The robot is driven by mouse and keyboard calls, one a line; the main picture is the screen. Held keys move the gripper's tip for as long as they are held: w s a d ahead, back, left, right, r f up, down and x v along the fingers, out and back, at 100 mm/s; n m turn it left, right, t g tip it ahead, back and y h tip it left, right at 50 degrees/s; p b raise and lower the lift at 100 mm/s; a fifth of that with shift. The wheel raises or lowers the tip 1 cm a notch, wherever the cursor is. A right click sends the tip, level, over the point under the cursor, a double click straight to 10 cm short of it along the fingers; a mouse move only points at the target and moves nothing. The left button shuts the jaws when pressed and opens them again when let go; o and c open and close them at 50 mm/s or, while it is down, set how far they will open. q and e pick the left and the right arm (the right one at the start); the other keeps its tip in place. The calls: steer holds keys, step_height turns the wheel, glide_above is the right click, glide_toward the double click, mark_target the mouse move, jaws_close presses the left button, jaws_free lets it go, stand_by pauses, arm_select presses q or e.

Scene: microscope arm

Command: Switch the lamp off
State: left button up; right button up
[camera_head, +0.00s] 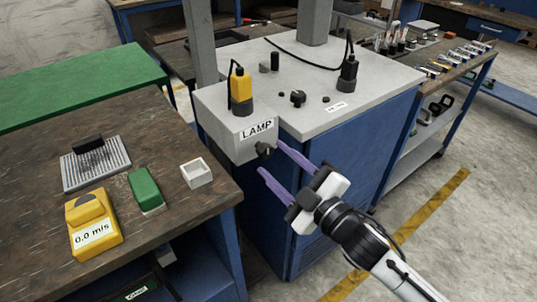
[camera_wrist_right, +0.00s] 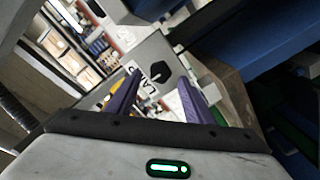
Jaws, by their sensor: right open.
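The grey box labelled LAMP (camera_head: 222,128) sits on the corner of the grey-topped blue cabinet. A small black knob (camera_head: 265,149) sticks out of its front face below the label, and it also shows in the right wrist view (camera_wrist_right: 160,72). My right gripper (camera_head: 270,157) is open with its purple fingers pointing at the box. My left gripper is not in view.
A yellow-and-black plug (camera_head: 241,88) with a cable stands on the box. Black fittings (camera_head: 298,98) and a black plug (camera_head: 348,73) are on the cabinet top (camera_head: 390,78). The wooden bench (camera_head: 140,120) at left holds a yellow meter (camera_head: 93,225) and a green block (camera_head: 145,188).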

steer(key=v, duration=0.6)
stand_by(0.3)
